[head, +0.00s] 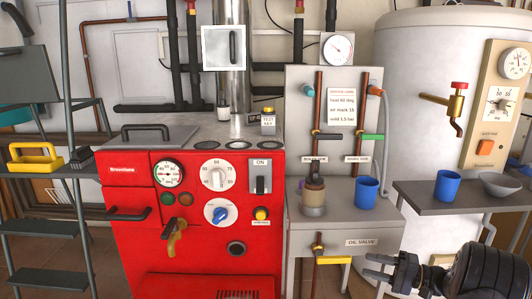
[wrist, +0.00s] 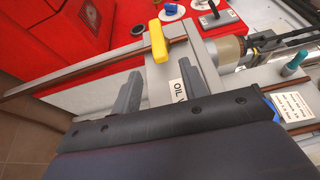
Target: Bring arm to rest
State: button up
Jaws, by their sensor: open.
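My gripper (head: 370,266) is at the lower right in the head view, pointing left, in front of the grey stand and clear of the floor. Its two fingers are apart with nothing between them; they also show in the wrist view (wrist: 160,80). The oil valve (head: 333,260) has a yellow lever and a copper pipe and sits just left of my fingertips in the head view. In the wrist view the yellow lever (wrist: 158,40) is beyond the fingertips, apart from them. The OIL VALVE label (head: 361,242) is above the lever, partly hidden behind a finger in the wrist view.
The red boiler (head: 135,225) stands left of the stand. A blue cup (head: 366,192) and a brown-topped can (head: 313,195) stand on the stand's shelf. A side table (head: 435,207) with another blue cup (head: 446,185) and a grey bowl (head: 500,184) is above my arm at right.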

aim_at(340, 256)
jog(key=x, duration=0.3)
jog(key=b+x, duration=0.1)
jog(key=x, duration=0.5)
jog(key=shift+w+a+r, duration=0.15)
jog(key=shift+a+r, duration=0.1)
jog(key=shift+r, duration=0.1)
jog(key=shift+r+h, duration=0.15)
jog(key=shift+h, duration=0.35)
jog(key=shift+n, duration=0.3)
jog(key=shift+h, duration=0.3)
